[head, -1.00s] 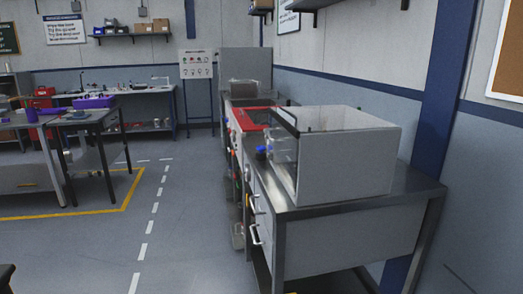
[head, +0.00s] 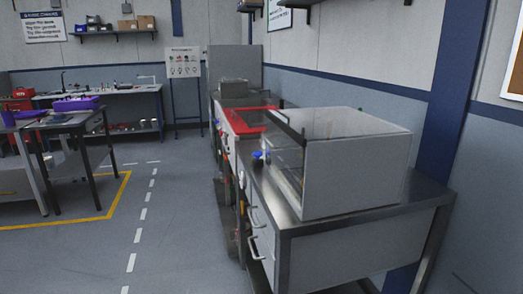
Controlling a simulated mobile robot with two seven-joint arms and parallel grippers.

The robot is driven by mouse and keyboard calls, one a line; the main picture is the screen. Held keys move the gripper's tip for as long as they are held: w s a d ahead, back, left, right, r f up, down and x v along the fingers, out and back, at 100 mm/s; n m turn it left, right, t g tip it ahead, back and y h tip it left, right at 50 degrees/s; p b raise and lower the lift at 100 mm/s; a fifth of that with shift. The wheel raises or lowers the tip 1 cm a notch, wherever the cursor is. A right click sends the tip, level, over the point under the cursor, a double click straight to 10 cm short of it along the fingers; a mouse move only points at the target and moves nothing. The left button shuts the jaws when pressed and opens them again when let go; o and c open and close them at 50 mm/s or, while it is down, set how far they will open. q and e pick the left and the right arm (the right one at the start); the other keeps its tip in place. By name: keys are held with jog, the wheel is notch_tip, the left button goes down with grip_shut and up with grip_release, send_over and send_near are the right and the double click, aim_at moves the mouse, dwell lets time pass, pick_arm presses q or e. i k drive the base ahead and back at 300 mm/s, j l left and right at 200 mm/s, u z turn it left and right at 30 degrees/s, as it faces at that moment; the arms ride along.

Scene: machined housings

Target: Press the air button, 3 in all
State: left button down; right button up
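No air button can be made out clearly in the head view. A grey box-like cabinet with a clear front (head: 355,165) stands on the steel bench (head: 345,222) at the right. A small blue part (head: 258,155) shows at the left of its front, too small to identify. Behind it is a red-framed station (head: 248,121) with small coloured parts on its front, also too small to tell. Neither of my grippers is in view.
A dark-legged table (head: 72,122) with a purple bin (head: 82,104) stands at the left, inside yellow floor lines. A workbench (head: 115,95) lines the back wall. The floor (head: 165,235) between is clear, with a dashed white line.

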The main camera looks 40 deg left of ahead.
aim_at(257, 155)
jog(key=i+j+z, duration=0.25)
jog(key=j, duration=0.65)
jog(key=i+j+z, duration=0.1)
jog(key=j+z, duration=0.15)
jog(key=j, duration=0.65)
jog(key=j+z, duration=0.2)
jog(key=j, duration=0.7)
jog(key=i, duration=0.05)
